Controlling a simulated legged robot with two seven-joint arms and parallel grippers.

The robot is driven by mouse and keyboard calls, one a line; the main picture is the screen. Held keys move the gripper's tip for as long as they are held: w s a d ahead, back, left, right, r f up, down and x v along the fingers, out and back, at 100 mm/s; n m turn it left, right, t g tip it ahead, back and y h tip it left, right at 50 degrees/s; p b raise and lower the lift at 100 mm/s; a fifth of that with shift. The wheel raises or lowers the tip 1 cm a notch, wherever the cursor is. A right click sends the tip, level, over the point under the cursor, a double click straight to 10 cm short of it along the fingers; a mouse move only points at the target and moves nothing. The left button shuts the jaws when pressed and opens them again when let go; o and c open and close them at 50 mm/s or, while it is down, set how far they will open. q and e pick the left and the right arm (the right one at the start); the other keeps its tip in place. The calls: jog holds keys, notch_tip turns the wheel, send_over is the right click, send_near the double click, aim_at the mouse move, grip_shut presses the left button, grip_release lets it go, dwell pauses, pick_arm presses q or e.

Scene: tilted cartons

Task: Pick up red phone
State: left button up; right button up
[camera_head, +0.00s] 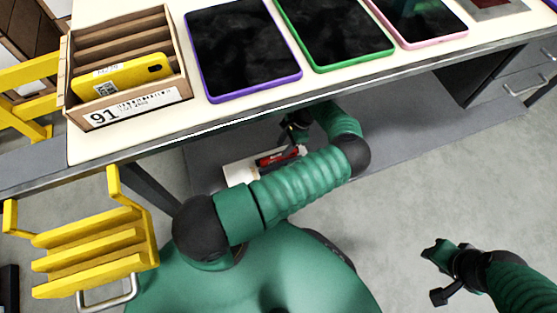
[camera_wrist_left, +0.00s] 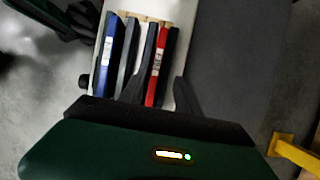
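The red phone (camera_head: 278,158) shows in the head view below the table edge, partly hidden by my left arm. In the left wrist view the red phone (camera_wrist_left: 166,68) stands on edge in a light carton (camera_wrist_left: 188,58), beside a dark item, a grey one and a blue phone (camera_wrist_left: 107,55). My left gripper (camera_wrist_left: 161,90) is open, its dark fingers on either side of the red phone's near end; contact is unclear. The left gripper (camera_head: 297,130) is small and dark in the head view. My right gripper (camera_head: 438,273) is away at the lower right, its finger gap unclear.
The table (camera_head: 130,146) carries a carton (camera_head: 137,108) marked 91 with a yellow phone (camera_head: 120,76). Purple (camera_head: 243,48), green (camera_head: 335,30) and pink (camera_head: 420,18) framed tablets lie beside it. A yellow slatted seat (camera_head: 95,250) stands at left.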

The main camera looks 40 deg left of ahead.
pick_arm(q)
jog(key=b+x, duration=0.1)
jog(key=x, duration=0.2)
jog(key=b+x, duration=0.1)
jog(key=shift+s+d+f+b, duration=0.2)
jog(key=shift+s+d+b, duration=0.1)
jog(key=shift+d, duration=0.1)
jog(key=shift+a+r, duration=0.1)
grip_shut()
